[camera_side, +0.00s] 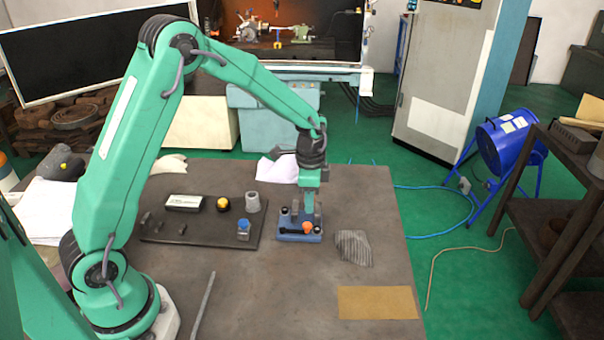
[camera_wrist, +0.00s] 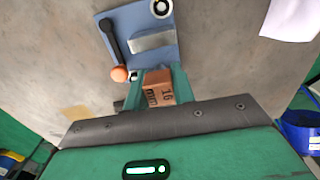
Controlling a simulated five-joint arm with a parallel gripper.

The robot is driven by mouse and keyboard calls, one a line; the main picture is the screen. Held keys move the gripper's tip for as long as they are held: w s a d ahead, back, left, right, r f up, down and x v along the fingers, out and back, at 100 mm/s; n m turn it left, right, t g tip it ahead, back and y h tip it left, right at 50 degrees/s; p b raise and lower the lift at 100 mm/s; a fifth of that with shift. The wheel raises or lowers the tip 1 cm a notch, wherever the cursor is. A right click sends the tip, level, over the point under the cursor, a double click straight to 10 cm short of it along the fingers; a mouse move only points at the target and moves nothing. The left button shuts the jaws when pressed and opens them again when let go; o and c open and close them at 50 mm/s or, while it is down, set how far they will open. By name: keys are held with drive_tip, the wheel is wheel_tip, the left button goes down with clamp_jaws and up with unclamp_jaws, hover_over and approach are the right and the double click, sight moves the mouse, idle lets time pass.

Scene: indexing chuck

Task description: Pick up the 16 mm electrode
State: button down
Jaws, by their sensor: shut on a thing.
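My gripper (camera_wrist: 158,80) is shut on a copper-brown block marked "16 mm", the 16 mm electrode (camera_wrist: 160,94), seen between the green fingers in the wrist view. The blue chuck base (camera_wrist: 120,22) lies beyond the fingertips, with a black lever ending in an orange knob (camera_wrist: 119,74), a silver bar and a white-ringed round fitting. In the side view my gripper (camera_side: 309,203) points down over the blue chuck base (camera_side: 312,239). The electrode is not clear there, and I cannot tell whether it touches the chuck.
A ribbed grey block (camera_side: 353,248) stands right. A tan mat (camera_side: 378,302) lies at the front right.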

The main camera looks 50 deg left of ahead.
drive_tip(key=s+d+r, duration=0.5)
drive_tip(key=d+r, duration=0.2)
drive_tip(key=d, duration=0.3)
drive_tip(key=shift+s+r, duration=0.35)
drive_tip(key=shift+r, duration=0.05)
